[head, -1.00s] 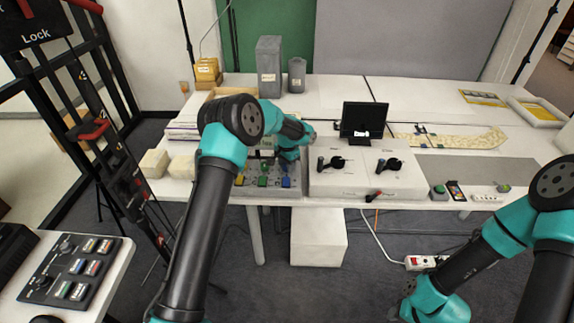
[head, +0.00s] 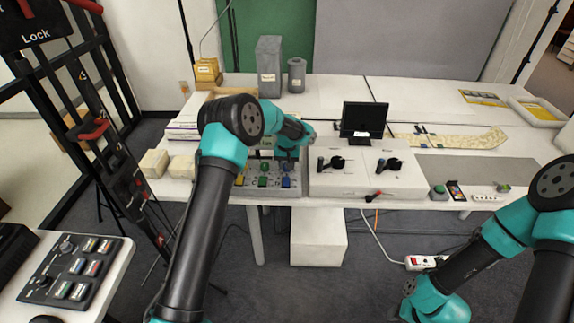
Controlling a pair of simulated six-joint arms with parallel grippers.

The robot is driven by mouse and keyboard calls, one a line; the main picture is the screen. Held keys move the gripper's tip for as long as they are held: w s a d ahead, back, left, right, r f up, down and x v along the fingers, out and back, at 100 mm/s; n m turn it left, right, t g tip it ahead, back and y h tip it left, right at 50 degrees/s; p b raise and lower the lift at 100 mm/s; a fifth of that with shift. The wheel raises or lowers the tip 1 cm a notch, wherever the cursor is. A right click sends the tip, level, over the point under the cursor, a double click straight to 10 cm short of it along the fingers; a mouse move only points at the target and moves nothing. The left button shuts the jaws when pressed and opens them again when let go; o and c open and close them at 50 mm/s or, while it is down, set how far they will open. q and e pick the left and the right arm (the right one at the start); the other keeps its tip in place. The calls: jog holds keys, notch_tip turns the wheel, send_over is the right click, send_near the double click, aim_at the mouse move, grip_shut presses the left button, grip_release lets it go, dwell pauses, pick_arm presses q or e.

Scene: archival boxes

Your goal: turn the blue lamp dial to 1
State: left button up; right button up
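The lamp panel (head: 254,193) is a grey box at the front edge of the table, left of the white box. In a row along its front are small yellow (head: 240,180), green (head: 263,181) and blue (head: 286,183) blocks. Behind them are round knobs, a green one (head: 264,168) and a blue one (head: 287,168). Their pointers and numbers are too small to read. My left gripper (head: 287,160) points down just above the blue knob; its fingers are too small and dark to tell open from shut. My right gripper does not show; only arm links are at the lower right.
The white box (head: 350,185) with two black-handled dials stands right beside the panel. A small black screen (head: 363,119) is behind it. Cream blocks (head: 153,163) lie to the left, and a grey mat (head: 470,168) lies at the right.

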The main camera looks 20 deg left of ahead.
pick_arm(q)
jog(key=n, duration=0.3)
jog(key=shift+n, duration=2.3)
jog(key=o, duration=0.9)
notch_tip(320, 180, up, 18)
jog(key=shift+f, duration=0.25)
